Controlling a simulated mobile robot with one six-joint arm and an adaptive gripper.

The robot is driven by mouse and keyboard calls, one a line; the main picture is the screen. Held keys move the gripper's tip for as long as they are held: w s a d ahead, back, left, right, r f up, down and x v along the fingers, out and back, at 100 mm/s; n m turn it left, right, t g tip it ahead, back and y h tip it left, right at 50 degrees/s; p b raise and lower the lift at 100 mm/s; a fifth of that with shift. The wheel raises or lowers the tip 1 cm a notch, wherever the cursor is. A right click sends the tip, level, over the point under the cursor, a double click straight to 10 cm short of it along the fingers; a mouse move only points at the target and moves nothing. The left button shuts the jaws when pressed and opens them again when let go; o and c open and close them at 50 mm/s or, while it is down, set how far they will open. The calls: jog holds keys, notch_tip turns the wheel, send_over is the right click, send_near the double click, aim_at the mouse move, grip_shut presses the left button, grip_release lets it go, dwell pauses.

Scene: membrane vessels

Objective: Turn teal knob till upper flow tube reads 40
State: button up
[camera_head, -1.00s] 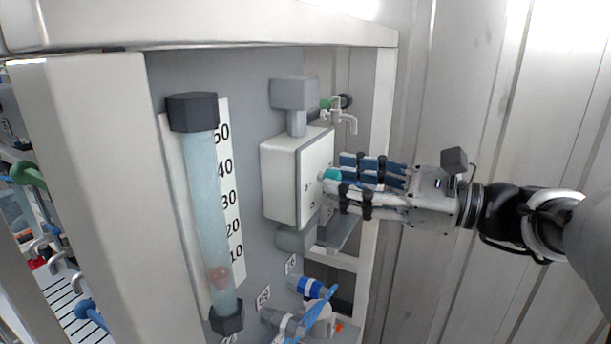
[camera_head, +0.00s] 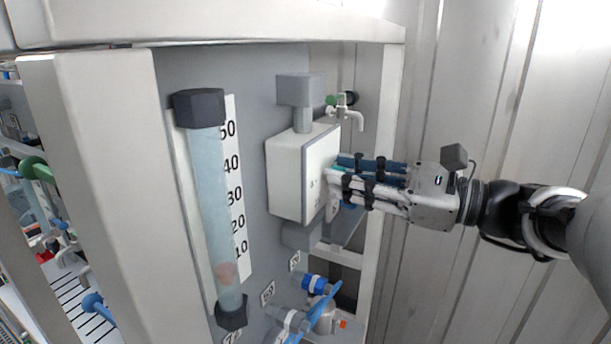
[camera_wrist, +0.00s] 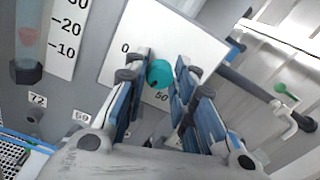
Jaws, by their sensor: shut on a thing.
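The teal knob (camera_wrist: 160,74) sits on the front face of a white valve box (camera_head: 290,177), with 0 and 50 marked around it in the wrist view. My gripper (camera_head: 336,172) reaches in from the right. Its blue-padded fingers (camera_wrist: 161,66) are shut on the knob from both sides. In the head view the fingers hide most of the knob. The upright clear flow tube (camera_head: 211,195) stands left of the box beside a scale (camera_head: 240,215) from 10 to 50. Its reddish float (camera_head: 226,273) sits low, near the 10 mark; the exact reading is unclear.
A small tap with a green handle (camera_head: 331,100) is behind the box. Blue-banded fittings (camera_head: 314,284) and a blue handle are below it. A frame post (camera_head: 386,150) stands close behind my gripper. The right wall side is open around my arm.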

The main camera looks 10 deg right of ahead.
jog(key=shift+n+b, duration=0.3)
jog(key=shift+b, duration=0.15)
grip_shut()
jog(key=shift+f+n+b, duration=0.15)
jog(key=shift+n+b, duration=6.45)
jog(key=shift+b, duration=0.4)
jog(key=shift+n, duration=0.3)
jog(key=o, duration=1)
grip_release()
jog(key=shift+c, duration=0.2)
